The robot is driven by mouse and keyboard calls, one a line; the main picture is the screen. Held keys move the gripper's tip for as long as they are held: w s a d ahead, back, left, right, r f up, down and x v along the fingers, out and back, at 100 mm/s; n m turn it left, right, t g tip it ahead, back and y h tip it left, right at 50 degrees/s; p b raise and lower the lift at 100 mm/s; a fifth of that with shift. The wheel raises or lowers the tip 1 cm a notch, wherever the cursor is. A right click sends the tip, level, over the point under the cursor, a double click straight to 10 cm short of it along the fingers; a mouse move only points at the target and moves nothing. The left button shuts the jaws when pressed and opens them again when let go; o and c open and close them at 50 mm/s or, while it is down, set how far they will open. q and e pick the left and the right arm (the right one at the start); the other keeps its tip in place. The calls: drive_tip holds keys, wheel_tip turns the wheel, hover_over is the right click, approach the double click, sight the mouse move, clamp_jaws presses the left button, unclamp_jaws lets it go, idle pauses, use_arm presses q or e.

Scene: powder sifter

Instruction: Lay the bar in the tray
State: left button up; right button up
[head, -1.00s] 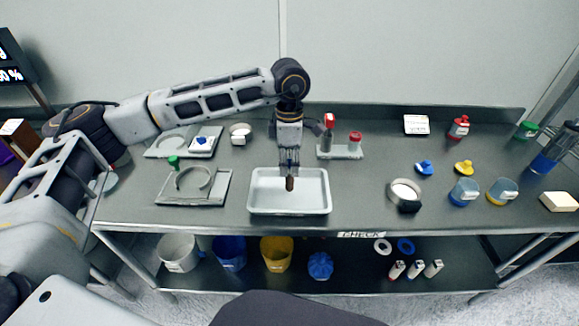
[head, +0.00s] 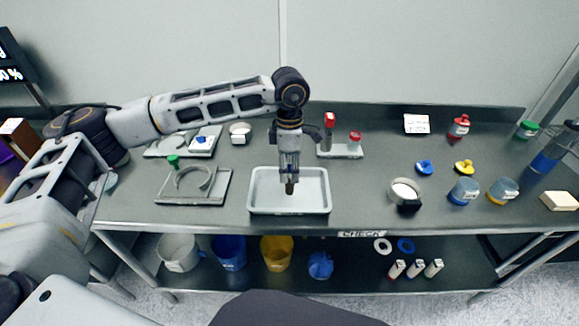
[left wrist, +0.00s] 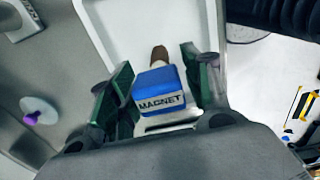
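The bar (left wrist: 159,88) has a blue block end marked MAGNET and a brown end. In the head view my left gripper (head: 289,172) points down over the tray, and the brown end of the bar (head: 289,188) shows below the fingers. The bar points downward, low over the tray's middle; I cannot tell whether it touches the floor. The pale tray (head: 318,207) looks otherwise empty; its wall also shows in the left wrist view (left wrist: 98,28). My right gripper is out of view.
A flat grey stand with a ring (head: 194,187) lies left of the tray. A small rack with red-topped items (head: 342,152) stands behind it. A round sieve (head: 405,192) and lidded jars (head: 464,192) stand to the right. Bench space right of the tray is clear.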

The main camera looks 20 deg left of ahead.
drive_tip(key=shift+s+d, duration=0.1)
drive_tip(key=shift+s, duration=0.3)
use_arm(q)
drive_tip(key=shift+r, duration=0.7)
wheel_tip(320, 180, up, 9)
drive_tip(key=shift+r, duration=0.9)
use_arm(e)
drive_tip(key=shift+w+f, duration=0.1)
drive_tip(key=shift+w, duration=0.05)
